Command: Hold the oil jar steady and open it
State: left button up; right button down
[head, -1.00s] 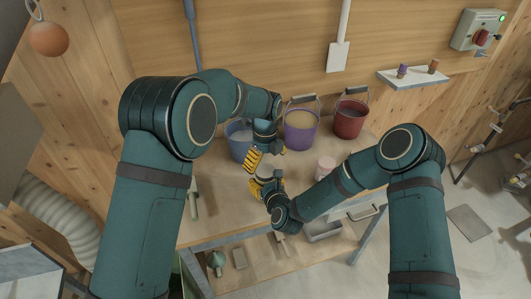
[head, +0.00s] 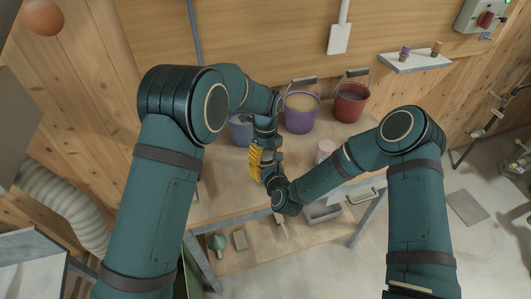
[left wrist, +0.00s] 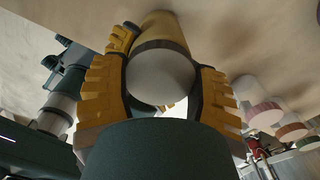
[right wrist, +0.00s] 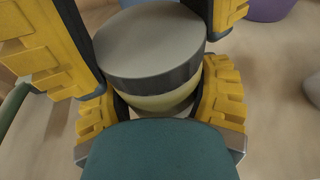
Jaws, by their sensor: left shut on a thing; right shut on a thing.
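The oil jar has a yellowish body (right wrist: 165,101) and a flat grey lid (right wrist: 150,42). It stands on the wooden table, and in the head view the grippers mostly hide it. My left gripper (head: 257,160) reaches in from above with its yellow fingers on both sides of the lid, shut on it. In the left wrist view the pale lid top (left wrist: 160,78) lies between these fingers, with the jar body (left wrist: 165,28) beyond. My right gripper (head: 268,174) comes from the front right and is shut around the jar body below the lid. The lid looks seated on the jar.
A blue bucket (head: 239,131), a purple bucket (head: 300,120) and a red bucket (head: 349,107) stand behind the grippers. A wall shelf (head: 416,63) holds two small pegs.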

pick_arm(q)
jog(key=shift+n, duration=1.6)
jog(key=o, duration=1.2)
jog(key=shift+o, duration=0.2)
jog(key=shift+r, duration=0.15)
jog(key=shift+o, duration=0.3)
notch_tip(320, 180, up, 4)
jog(key=shift+r, duration=0.15)
jog(key=shift+r+m, duration=1.55)
jog(key=shift+m, duration=0.05)
jog(key=shift+f, duration=3.85)
